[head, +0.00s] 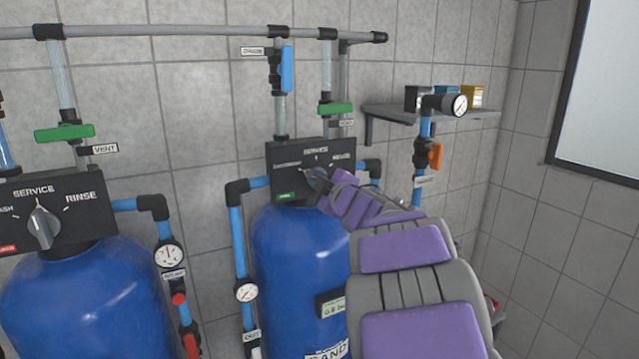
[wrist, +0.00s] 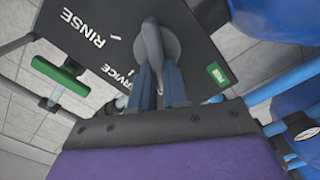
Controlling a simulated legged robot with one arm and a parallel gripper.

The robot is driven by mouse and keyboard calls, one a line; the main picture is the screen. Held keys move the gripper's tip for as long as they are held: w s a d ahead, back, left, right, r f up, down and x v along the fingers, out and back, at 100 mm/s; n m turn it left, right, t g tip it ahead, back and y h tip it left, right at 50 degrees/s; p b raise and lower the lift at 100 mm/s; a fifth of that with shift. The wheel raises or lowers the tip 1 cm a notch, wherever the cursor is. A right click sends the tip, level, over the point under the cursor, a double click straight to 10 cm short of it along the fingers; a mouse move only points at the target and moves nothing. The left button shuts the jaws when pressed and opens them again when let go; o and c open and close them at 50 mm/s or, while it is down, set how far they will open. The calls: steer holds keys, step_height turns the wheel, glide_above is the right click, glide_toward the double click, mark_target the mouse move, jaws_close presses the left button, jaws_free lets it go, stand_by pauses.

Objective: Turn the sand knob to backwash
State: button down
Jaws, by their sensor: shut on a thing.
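The sand tank (head: 300,250) is the blue vessel in the middle of the head view, with a SAND label low on its front. Its black control head (head: 285,160) carries the words SERVICE at top centre, RINSE at right and a partly blurred word at left. The grey sand knob (wrist: 155,42) shows in the wrist view in front of the dark panel. My gripper (wrist: 160,80) is shut on the knob, its two blue-grey fingers on either side of it. In the head view my gripper (head: 322,182) covers much of the knob, so its exact pointing is hard to tell.
A second blue tank (head: 85,295) with its own grey knob (head: 43,228) stands at left. Blue pipes, a gauge (head: 246,292) and a green-handled valve (head: 336,109) surround the sand tank. A shelf (head: 430,113) with small boxes is on the wall at right.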

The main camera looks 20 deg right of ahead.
steer(key=shift+f+n, duration=0.4)
steer(key=c, duration=1.1)
jaws_free()
steer(key=shift+r, duration=0.15)
steer(key=shift+c, duration=0.2)
steer(key=shift+r, duration=0.1)
steer(key=s+p, duration=0.1)
steer(key=s, duration=1.6)
steer(key=shift+s+d, duration=0.15)
steer(key=shift+d, duration=0.05)
steer(key=shift+d, duration=0.1)
